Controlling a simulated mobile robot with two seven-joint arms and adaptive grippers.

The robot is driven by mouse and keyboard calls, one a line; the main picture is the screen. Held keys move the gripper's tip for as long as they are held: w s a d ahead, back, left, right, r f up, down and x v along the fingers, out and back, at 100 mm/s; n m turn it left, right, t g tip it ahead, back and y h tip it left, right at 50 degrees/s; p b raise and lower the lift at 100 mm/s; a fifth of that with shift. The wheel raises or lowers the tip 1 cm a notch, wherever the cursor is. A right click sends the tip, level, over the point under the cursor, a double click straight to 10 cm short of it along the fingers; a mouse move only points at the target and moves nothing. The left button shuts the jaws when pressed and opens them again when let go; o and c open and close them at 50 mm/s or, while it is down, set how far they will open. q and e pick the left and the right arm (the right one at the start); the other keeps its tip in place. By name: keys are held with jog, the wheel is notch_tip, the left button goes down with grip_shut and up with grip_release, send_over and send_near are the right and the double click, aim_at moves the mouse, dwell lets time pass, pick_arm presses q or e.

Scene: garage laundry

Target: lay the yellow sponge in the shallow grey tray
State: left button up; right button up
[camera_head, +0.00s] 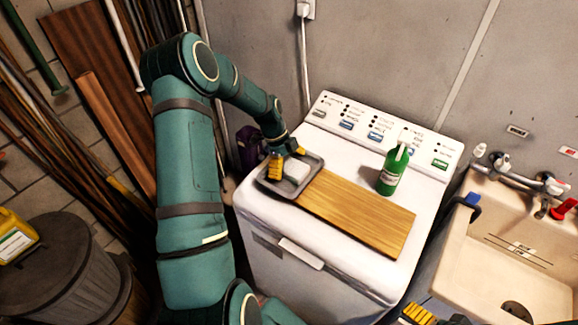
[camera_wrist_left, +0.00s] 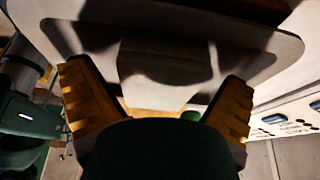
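The shallow grey tray (camera_head: 277,188) sits on the left of the white washing machine's top. A pale, whitish block (camera_head: 297,170) lies in it; I cannot tell whether this is the sponge, and no clearly yellow sponge shows. My left gripper (camera_head: 287,160) is over the tray with its yellow fingers spread. In the left wrist view the pale block (camera_wrist_left: 165,72) shows between the open fingers, with gaps on both sides, and the tray (camera_wrist_left: 252,38) spreads behind it. My right gripper (camera_head: 418,315) shows only in part at the bottom edge; its opening is hidden.
A wooden board (camera_head: 355,212) lies right of the tray on the washing machine (camera_head: 315,262). A green bottle (camera_head: 391,172) stands upright at the board's back edge. A sink (camera_head: 515,260) is at the right. A lidded bin (camera_head: 60,270) stands at the lower left.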

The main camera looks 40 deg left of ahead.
pick_arm(q)
jog(key=shift+r, duration=0.1)
jog(key=v, duration=1.2)
dwell(0.4)
